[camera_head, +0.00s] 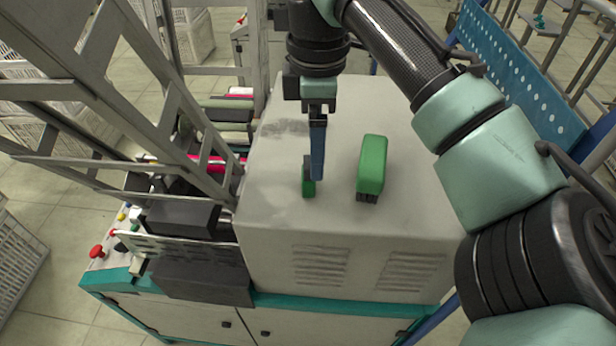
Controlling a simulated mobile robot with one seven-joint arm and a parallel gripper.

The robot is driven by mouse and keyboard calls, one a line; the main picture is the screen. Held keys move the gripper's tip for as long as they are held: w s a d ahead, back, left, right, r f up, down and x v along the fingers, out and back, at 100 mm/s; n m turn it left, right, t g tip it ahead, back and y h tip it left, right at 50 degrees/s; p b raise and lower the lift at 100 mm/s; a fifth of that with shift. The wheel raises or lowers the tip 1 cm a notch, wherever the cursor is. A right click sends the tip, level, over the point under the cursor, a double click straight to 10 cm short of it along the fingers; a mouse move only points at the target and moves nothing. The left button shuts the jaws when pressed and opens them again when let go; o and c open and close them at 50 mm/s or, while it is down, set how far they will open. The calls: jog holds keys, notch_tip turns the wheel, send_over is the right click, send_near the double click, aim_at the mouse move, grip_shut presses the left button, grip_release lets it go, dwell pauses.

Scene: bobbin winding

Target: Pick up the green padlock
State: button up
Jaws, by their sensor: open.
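A small green block, which I take to be the green padlock (308,189), is on the grey top of the machine cabinet (270,205). My gripper (313,170) points down right over it, and its fingers hide most of it. My gripper is open. Only the lower part of the padlock shows below the fingertips, and its shackle cannot be made out. I cannot tell whether the fingers touch it or stand around it.
A larger green block with dark bristles, like a brush (371,165), stands close to the right of my gripper. Grey metal frame bars (140,80) rise at the left. A red button (96,251) is on the lower-left panel. The cabinet top's front is clear.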

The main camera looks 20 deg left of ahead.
aim_at(308, 163)
jog(key=shift+s+a+f, duration=0.1)
jog(key=shift+a+f, duration=0.05)
jog(key=shift+f, duration=0.95)
jog(key=shift+s+a+f, duration=0.1)
jog(key=shift+a+f, duration=0.1)
jog(key=shift+f, duration=0.9)
jog(key=shift+s+a+f, duration=0.1)
jog(key=shift+a+f, duration=0.05)
jog(key=shift+f, duration=0.95)
grip_shut()
